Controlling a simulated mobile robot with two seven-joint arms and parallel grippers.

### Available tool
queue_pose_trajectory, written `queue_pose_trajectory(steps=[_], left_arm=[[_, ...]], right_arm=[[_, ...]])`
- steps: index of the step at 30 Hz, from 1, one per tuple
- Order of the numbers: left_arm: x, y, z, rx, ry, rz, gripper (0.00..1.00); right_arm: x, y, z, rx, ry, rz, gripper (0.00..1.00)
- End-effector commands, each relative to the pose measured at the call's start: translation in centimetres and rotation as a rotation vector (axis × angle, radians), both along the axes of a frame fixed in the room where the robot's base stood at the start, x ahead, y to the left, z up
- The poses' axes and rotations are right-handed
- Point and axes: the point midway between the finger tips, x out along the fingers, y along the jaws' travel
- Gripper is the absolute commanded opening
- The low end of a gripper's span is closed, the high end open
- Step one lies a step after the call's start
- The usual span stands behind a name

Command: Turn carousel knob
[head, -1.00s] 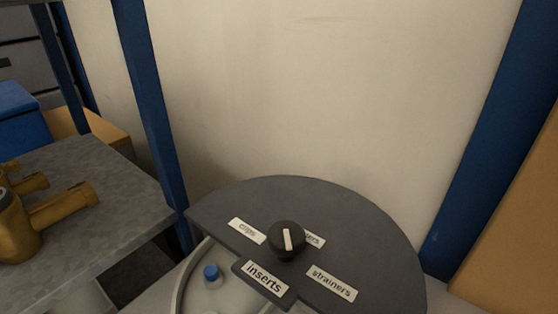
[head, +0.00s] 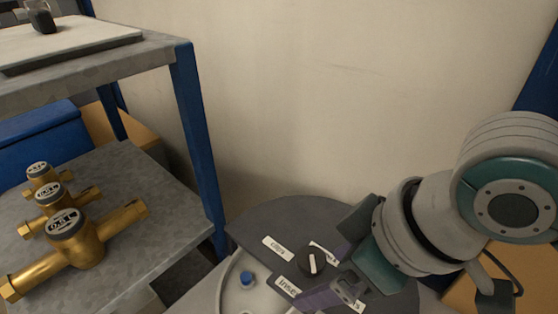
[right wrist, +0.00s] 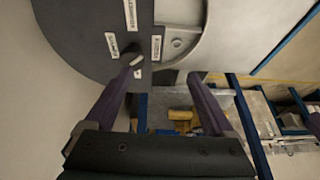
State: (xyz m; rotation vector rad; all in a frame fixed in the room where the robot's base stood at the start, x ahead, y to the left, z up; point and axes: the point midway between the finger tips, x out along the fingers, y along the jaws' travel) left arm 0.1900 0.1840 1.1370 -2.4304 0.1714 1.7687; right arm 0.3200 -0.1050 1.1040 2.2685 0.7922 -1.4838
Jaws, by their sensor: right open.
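The carousel has a dark grey lid (head: 290,217) with white labels, including "clips" and a partly covered "inserts". Its round black knob (head: 312,262) has a white pointer bar and stands near the lid's front. My right gripper (right wrist: 160,80) is open and empty, its purple fingers reaching over the lid from the right in the head view. In the right wrist view the knob (right wrist: 130,54) lies just beyond the left fingertip, not between the fingers. Whether that finger touches it I cannot tell. The gripper covers part of the right labels. My left gripper is not in view.
A blue-capped item (head: 247,279) sits in the carousel's open light tray. A grey metal shelf (head: 150,185) at left holds several brass meters (head: 80,243). A blue post (head: 197,140) stands between shelf and carousel. A plain wall (head: 330,90) is behind.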

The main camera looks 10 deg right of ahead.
Motion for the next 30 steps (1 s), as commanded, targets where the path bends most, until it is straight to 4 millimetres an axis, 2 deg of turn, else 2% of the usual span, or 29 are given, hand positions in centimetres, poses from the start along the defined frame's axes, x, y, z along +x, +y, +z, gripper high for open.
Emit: queue_pose_trajectory(steps=[1, 3, 8, 14, 24, 30], left_arm=[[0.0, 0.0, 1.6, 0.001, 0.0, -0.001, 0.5], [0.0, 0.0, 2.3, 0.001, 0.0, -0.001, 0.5], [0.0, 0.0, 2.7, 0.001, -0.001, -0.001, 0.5], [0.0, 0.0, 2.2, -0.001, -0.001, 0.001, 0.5], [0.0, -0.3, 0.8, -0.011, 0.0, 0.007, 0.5], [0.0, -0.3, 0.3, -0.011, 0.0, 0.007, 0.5]], right_arm=[[1.3, -1.0, 1.5, -0.022, -0.004, 0.002, 0.88], [2.4, -2.0, 2.0, -0.036, 0.0, 0.001, 0.88], [3.6, -3.1, 2.1, -0.05, 0.006, -0.009, 0.88], [4.3, -2.6, -0.1, -0.048, 0.007, -0.01, 0.88], [6.0, -1.3, -5.4, -0.049, 0.005, -0.009, 0.88], [6.5, -0.8, -6.9, -0.048, 0.004, -0.007, 0.88]])
